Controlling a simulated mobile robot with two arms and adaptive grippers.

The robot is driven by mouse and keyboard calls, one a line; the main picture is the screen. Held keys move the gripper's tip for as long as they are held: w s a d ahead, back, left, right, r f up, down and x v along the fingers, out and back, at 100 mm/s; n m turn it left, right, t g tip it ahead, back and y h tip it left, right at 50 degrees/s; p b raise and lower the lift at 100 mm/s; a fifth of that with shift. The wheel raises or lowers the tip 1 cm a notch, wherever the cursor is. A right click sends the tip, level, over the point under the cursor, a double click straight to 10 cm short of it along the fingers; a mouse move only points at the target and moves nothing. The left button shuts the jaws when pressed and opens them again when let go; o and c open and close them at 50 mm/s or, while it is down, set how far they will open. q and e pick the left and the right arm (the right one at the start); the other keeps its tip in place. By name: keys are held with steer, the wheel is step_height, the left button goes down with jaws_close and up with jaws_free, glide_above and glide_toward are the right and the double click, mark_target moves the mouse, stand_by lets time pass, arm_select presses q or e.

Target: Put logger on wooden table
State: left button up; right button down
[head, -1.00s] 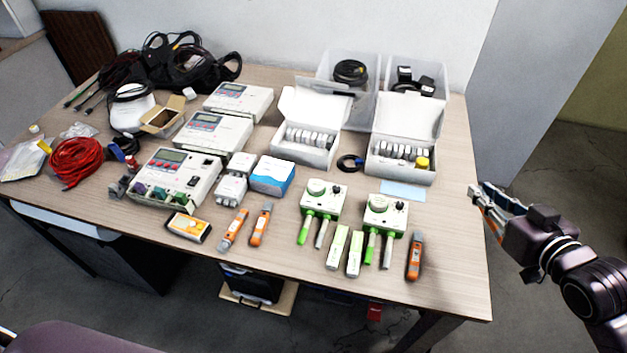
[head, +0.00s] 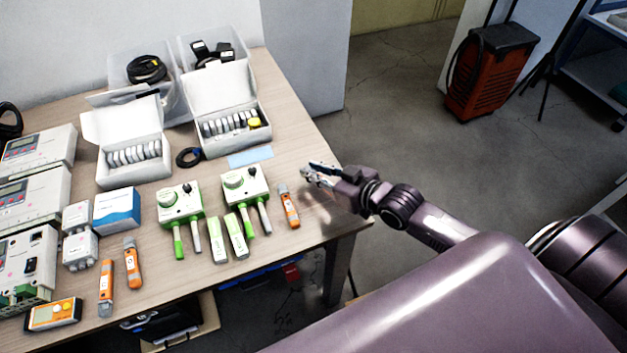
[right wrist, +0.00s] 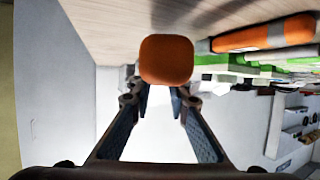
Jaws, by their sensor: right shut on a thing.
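My right gripper (head: 312,174) is over the right edge area of the wooden table (head: 322,215). In the right wrist view its fingers (right wrist: 160,105) are shut on an orange logger (right wrist: 167,60), seen end-on. The logger is close to the tabletop, with a shadow beside it; I cannot tell whether it touches. In the head view the fingers mostly hide it. A similar orange and grey device (head: 288,206) lies on the table just left of the gripper. My left gripper is out of view.
White boxes (head: 225,110) of discs and a blue card (head: 250,157) lie behind. Bare wood surrounds the gripper at the right edge. A red machine (head: 490,75) stands on the floor.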

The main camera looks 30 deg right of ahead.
mark_target(314, 187)
steer(key=shift+f, duration=2)
steer(key=c, duration=1.8)
jaws_free()
steer(key=shift+f, duration=0.1)
steer(key=v, duration=1.2)
